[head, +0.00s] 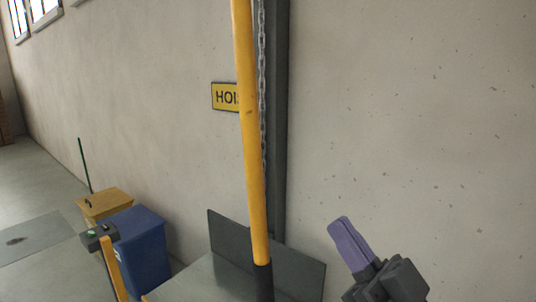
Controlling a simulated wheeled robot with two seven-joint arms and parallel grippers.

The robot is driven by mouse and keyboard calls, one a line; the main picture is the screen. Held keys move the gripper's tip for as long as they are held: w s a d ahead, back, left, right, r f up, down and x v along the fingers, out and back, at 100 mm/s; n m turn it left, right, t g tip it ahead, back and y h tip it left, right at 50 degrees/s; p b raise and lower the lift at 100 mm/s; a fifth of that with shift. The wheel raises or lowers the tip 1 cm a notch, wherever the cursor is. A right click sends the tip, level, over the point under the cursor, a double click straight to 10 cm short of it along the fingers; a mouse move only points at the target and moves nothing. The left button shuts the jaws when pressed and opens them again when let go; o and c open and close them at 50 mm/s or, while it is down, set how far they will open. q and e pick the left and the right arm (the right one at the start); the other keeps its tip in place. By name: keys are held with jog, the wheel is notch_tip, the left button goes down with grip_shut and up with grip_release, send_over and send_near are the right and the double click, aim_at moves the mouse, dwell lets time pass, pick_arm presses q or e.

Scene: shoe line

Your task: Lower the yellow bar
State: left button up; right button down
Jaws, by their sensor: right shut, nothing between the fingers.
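The yellow bar (249,130) stands nearly upright in front of the wall, running from the top edge of the head view down to a dark sleeve (263,282) at its lower end. My right gripper (342,226) is at the lower right, to the right of the bar and apart from it. Its purple fingers are together and point up, with nothing between them. My left gripper is not in the head view.
A chain (262,90) and a dark post (278,120) run behind the bar. A yellow HOIST sign (224,97), partly hidden, is on the wall. A dark panel (300,268) stands behind the bar's foot. A blue bin (143,250) and a yellow box (103,203) stand left.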

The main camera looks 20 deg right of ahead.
aim_at(258, 142)
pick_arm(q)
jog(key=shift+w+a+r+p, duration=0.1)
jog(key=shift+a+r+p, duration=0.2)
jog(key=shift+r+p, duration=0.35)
pick_arm(e)
jog(key=shift+h, duration=0.3)
jog(key=shift+w+a+r, duration=0.9)
jog(key=shift+w, duration=0.75)
jog(key=shift+w+a+r, duration=0.9)
jog(key=shift+w+r, duration=0.05)
jog(key=shift+w, duration=0.75)
jog(key=shift+w+a+r, duration=0.9)
jog(key=shift+w, duration=0.75)
jog(key=shift+w, duration=0.1)
